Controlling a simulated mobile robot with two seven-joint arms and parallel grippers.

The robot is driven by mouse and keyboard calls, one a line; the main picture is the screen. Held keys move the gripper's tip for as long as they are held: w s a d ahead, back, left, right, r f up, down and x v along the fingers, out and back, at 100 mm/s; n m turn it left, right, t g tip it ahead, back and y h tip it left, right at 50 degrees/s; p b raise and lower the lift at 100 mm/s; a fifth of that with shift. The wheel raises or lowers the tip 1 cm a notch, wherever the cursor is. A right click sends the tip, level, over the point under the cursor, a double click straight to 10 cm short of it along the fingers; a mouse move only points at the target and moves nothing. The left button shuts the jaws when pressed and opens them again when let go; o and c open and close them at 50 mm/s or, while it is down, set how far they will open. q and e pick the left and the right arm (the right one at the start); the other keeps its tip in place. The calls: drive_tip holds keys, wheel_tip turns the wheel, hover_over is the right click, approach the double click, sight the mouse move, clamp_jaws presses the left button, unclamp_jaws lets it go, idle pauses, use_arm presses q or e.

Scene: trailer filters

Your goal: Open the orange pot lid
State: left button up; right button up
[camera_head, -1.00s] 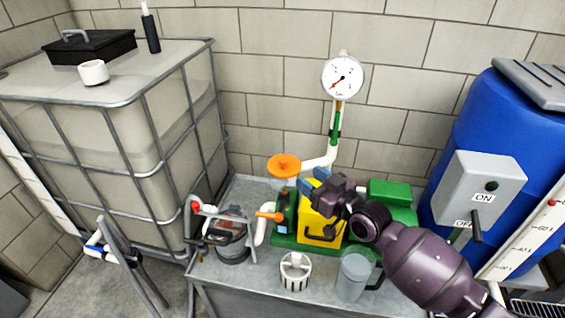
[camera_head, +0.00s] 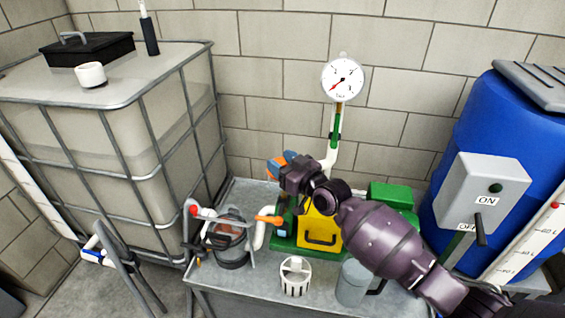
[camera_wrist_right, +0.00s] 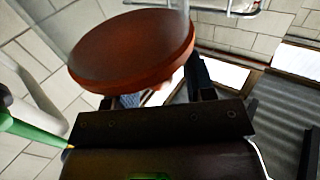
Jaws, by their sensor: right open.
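The orange pot lid is a round disc, now mostly hidden behind my right gripper (camera_head: 279,164) in the head view, with a sliver of orange (camera_head: 290,155) showing. In the right wrist view the lid (camera_wrist_right: 135,45) looks reddish brown, large and close, just past the finger ends. My right gripper (camera_wrist_right: 158,88) is open, its two fingers spread below the disc's near edge. I cannot tell whether they touch it. My left gripper is not in view.
A yellow and green pump (camera_head: 320,232) sits on the grey table (camera_head: 215,290), with an orange-handled valve (camera_head: 270,219) and a strainer pot (camera_head: 235,240) beside it. A white basket (camera_head: 295,276) and grey jug (camera_head: 352,283) stand in front. A pressure gauge (camera_head: 342,78) rises behind.

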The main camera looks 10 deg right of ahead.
clamp_jaws()
